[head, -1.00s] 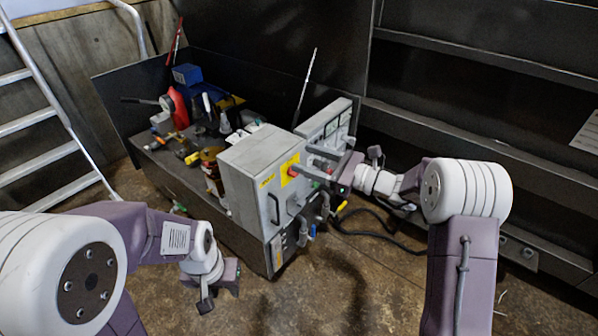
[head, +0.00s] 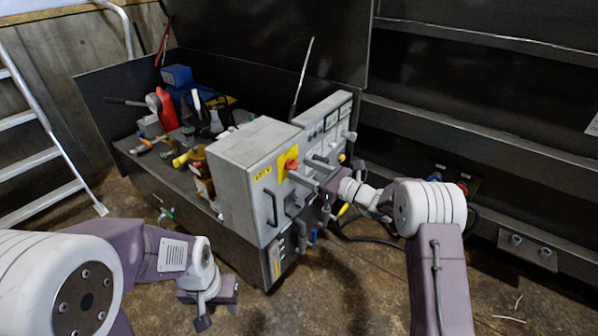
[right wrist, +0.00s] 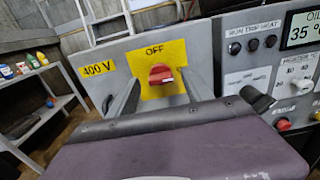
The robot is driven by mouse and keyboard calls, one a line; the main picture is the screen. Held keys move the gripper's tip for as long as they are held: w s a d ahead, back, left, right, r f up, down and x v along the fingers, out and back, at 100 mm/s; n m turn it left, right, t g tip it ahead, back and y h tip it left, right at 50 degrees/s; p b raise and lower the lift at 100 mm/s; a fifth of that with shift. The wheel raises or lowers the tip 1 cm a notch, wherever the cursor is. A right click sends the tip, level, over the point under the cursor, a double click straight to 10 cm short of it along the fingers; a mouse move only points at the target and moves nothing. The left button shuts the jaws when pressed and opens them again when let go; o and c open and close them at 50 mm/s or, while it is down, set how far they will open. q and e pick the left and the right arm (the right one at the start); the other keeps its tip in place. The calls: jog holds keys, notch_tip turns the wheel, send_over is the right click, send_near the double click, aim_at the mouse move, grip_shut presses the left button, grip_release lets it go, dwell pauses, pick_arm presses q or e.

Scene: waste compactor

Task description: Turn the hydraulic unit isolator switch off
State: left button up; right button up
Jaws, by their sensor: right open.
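The isolator switch is a red rotary knob (head: 291,163) on a yellow plate, on the front of a grey cabinet (head: 252,150). In the right wrist view the knob (right wrist: 161,75) sits below the word OFF on the yellow plate (right wrist: 172,52); its grip lies roughly level. My right gripper (head: 309,169) is open in front of the knob, its fingers pointing at the panel. In the right wrist view one finger shows on each side of the knob, with gaps between. My left gripper (head: 222,290) hangs low at the left, away from the cabinet; its jaws are unclear.
Beside the switch, a panel holds a display (right wrist: 302,28), buttons and a red button (right wrist: 283,124). A cabinet handle (head: 271,207) sticks out left of my right gripper. Tools and bottles crowd the bench behind. A cable (head: 365,238) lies on the floor.

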jog(key=shift+x, duration=0.95)
grip_shut()
jog(key=shift+f+n+b, duration=0.15)
jog(key=shift+n+b, duration=0.45)
jog(key=shift+b, duration=0.45)
jog(key=shift+s+a+f+n+b, duration=0.1)
jog(key=shift+n+b, duration=4.1)
jog(key=shift+b, duration=1.55)
jog(key=shift+s+a+f+n+b, duration=0.1)
jog(key=shift+n+b, duration=4.1)
jog(key=shift+b, duration=1.55)
jog(key=shift+r, duration=0.1)
